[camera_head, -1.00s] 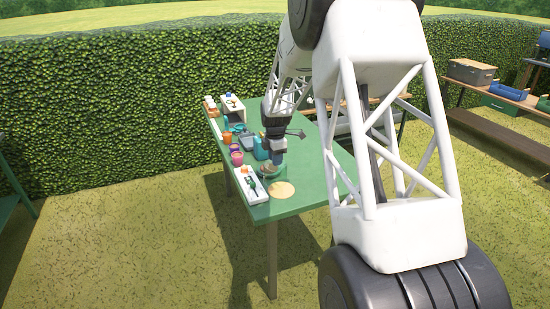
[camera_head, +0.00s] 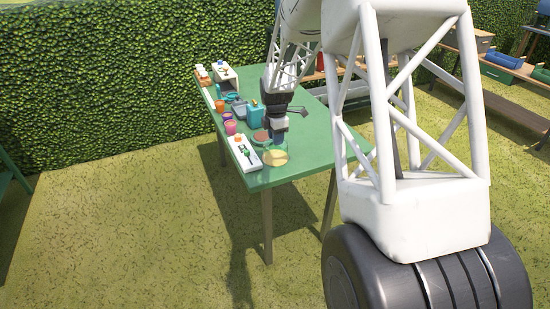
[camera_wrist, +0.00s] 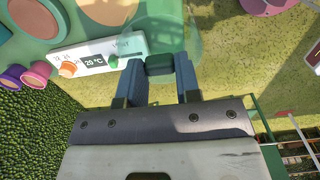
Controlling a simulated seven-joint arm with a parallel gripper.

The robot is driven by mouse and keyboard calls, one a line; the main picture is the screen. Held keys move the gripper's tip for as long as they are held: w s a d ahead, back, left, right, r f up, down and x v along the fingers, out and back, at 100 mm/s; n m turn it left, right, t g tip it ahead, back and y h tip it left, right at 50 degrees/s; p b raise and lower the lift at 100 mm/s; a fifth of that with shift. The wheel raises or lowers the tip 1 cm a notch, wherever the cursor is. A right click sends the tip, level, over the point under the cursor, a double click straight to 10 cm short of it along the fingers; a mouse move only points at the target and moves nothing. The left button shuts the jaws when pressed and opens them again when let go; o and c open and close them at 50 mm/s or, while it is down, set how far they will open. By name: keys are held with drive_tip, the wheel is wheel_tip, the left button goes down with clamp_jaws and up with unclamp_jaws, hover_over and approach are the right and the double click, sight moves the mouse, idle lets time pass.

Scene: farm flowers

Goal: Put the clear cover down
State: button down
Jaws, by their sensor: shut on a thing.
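My gripper (camera_head: 277,141) points down above the near end of the green table (camera_head: 300,172). In the wrist view, its two blue fingers (camera_wrist: 160,66) are shut on the dark green knob of the clear cover (camera_wrist: 185,32). The cover is see-through, with a faint pale green outline. In the head view, it is hard to make out at a round pale yellow disc (camera_head: 275,158) under the gripper. I cannot tell whether it touches the disc or table. A round brown-topped dish (camera_head: 260,137) is just left of the gripper.
A white thermostat panel (camera_head: 244,152) lies at the table's left edge and reads 20 °C in the wrist view (camera_wrist: 90,62). Pink and orange pots (camera_head: 230,126), a teal container (camera_head: 255,115) and trays stand farther back. The table's right side is mostly clear.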

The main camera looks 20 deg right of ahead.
sight(283, 150)
drive_tip(key=s, duration=0.4)
drive_tip(key=s+f, duration=0.1)
drive_tip(key=s, duration=0.2)
drive_tip(key=shift+a, duration=0.2)
drive_tip(key=w+d, duration=0.2)
drive_tip(key=w, duration=0.5)
drive_tip(key=w+d+f, duration=0.1)
drive_tip(key=w+d, duration=0.1)
drive_tip(key=w, duration=0.6)
drive_tip(key=shift+w+f, duration=0.25)
drive_tip(key=shift+f, duration=0.1)
drive_tip(key=shift+f, duration=1.65)
drive_tip(key=shift+f, duration=0.15)
drive_tip(key=c, duration=0.8)
unclamp_jaws()
